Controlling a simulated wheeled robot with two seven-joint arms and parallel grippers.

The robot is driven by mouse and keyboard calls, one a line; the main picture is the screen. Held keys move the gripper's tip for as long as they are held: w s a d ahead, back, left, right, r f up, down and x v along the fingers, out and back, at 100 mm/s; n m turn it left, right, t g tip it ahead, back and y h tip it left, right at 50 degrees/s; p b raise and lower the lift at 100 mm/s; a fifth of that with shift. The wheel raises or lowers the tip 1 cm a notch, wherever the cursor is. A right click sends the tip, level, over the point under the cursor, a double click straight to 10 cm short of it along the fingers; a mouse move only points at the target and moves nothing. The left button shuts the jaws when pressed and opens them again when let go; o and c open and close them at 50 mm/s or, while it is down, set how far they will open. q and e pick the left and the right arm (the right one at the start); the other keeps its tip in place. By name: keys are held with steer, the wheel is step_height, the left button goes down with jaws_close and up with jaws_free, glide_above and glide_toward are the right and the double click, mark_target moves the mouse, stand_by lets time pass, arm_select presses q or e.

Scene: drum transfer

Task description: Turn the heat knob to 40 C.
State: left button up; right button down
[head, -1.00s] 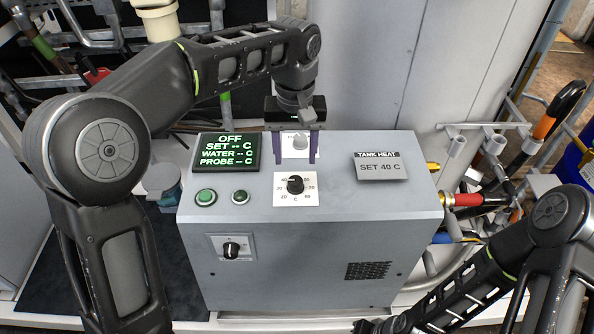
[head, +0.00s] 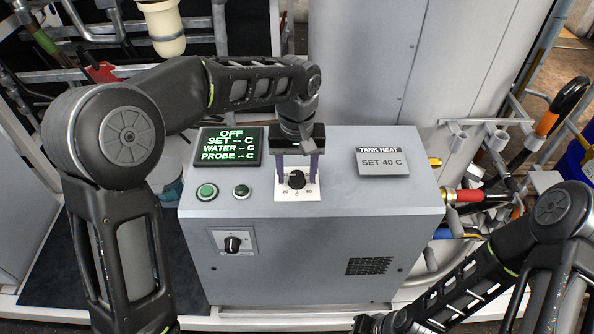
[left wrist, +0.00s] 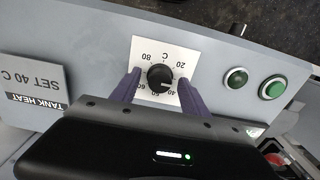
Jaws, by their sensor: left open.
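The black heat knob (head: 297,180) sits on a white scale plate (head: 298,195) on top of the grey control box; it also shows in the left wrist view (left wrist: 160,78). Its pale mark is too small to read surely. My left gripper (head: 297,176) is open, its purple fingers on either side of the knob; in the left wrist view the fingers (left wrist: 160,90) stand beside it with gaps. The display (head: 230,146) reads OFF, with dashes for SET, WATER and PROBE. A sign (head: 382,162) reads TANK HEAT, SET 40 C. My right gripper (head: 366,323) is barely visible at the bottom edge.
Another black knob (head: 233,244) is on the box's front, above and left of a vent (head: 368,266).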

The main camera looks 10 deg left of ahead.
arm_select(q)
steer(key=shift+c, duration=0.5)
jaws_close()
steer(key=shift+m, duration=0.4)
steer(key=m+p, duration=0.1)
steer(key=m, duration=0.2)
steer(key=shift+r+m, duration=0.1)
steer(key=shift+m, duration=0.2)
steer(key=shift+m+p, duration=0.5)
steer(key=shift+m, duration=1.7)
steer(key=shift+o, duration=0.5)
jaws_free()
